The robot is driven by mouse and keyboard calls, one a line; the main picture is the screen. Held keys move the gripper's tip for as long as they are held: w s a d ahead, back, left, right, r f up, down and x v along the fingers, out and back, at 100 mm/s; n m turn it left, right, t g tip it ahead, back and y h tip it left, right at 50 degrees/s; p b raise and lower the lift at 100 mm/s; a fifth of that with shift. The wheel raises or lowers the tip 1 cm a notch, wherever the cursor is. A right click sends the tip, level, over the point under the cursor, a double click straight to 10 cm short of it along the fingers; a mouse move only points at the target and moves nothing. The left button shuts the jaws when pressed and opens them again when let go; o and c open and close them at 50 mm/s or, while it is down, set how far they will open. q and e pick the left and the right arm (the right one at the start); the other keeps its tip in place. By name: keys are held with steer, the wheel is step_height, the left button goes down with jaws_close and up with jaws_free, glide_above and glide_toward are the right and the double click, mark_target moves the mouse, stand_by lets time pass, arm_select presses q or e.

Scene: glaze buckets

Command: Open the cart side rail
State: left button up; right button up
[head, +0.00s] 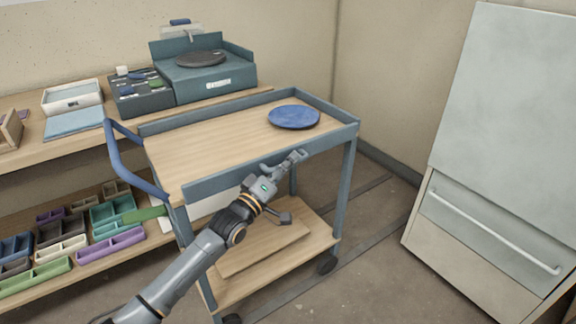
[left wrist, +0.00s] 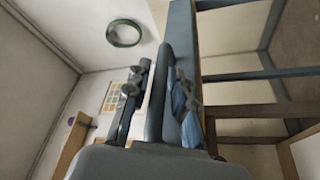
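The cart (head: 215,145) has a wooden top with blue-grey rails around it. Its near side rail (head: 215,182) stands upright along the front edge of the top. My left gripper (head: 291,160) is at this rail, toward its right part. In the left wrist view the fingers of my left gripper (left wrist: 162,92) stand apart, one on each side of a blue-grey bar (left wrist: 179,35) that looks like the rail. Whether the fingers touch it is hard to tell. My right gripper is not in view.
A blue plate (head: 294,117) lies on the cart top near the far right corner. The cart's push handle (head: 127,160) is at the left. Behind are a workbench with a turntable box (head: 205,75) and low trays (head: 110,244). A white cabinet (head: 490,150) stands right; floor between is clear.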

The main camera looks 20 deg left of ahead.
arm_select(q)
jaws_close()
steer(key=shift+f, duration=0.1)
